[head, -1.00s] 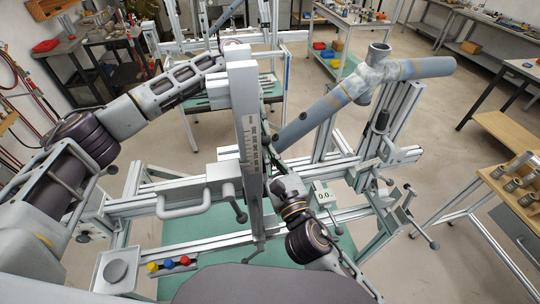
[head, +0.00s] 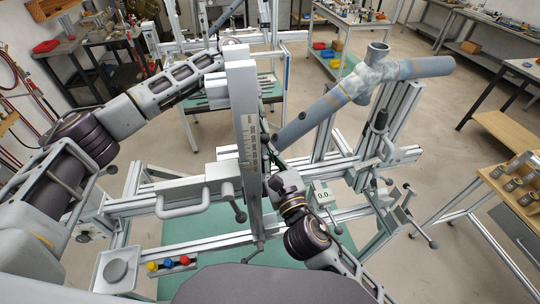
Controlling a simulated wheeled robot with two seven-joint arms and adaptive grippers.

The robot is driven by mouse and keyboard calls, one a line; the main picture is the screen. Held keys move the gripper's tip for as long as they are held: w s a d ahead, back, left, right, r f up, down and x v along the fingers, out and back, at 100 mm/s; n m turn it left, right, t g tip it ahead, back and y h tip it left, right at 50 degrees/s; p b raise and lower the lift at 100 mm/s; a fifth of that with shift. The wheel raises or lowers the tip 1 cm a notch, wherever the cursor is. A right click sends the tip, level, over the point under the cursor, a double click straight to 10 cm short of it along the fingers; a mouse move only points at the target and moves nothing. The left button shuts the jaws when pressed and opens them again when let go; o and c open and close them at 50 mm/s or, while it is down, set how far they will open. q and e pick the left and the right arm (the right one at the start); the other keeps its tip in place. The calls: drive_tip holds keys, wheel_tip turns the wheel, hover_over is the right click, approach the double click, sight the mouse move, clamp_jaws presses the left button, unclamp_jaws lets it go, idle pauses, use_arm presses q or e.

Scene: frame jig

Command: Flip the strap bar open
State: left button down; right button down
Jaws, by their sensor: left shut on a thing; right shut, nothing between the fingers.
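A grey-blue pipe (head: 330,104) with a tee fitting (head: 380,72) lies slanted across the frame jig (head: 200,243). I cannot pick out the strap bar for certain. My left arm reaches in from the left, and its end passes behind the tall grey post with a scale (head: 245,100). The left fingers and whatever they hold are hidden there. My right gripper (head: 276,181) is shut and empty, close to the right of the post and below the pipe's lower end. The post and the arm partly cover its fingertips.
A grey clamp block with a looped handle (head: 185,203) sits left of the post. A small display reading 0.0 (head: 323,194) is right of my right gripper. A tray (head: 120,270) and red, yellow and blue knobs (head: 168,264) are at front left.

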use_arm(q)
drive_tip(key=shift+s+d+f, duration=0.25)
drive_tip(key=shift+s+d, duration=0.1)
drive_tip(key=shift+s, duration=0.05)
drive_tip(key=c, duration=1.5)
unclamp_jaws()
drive_tip(key=shift+w+a+f, duration=0.1)
drive_tip(key=shift+w+a, duration=0.1)
drive_tip(key=shift+r, duration=0.2)
drive_tip(key=shift+w+a, duration=0.1)
drive_tip(key=shift+v, duration=3.55)
drive_tip(key=shift+r, duration=0.1)
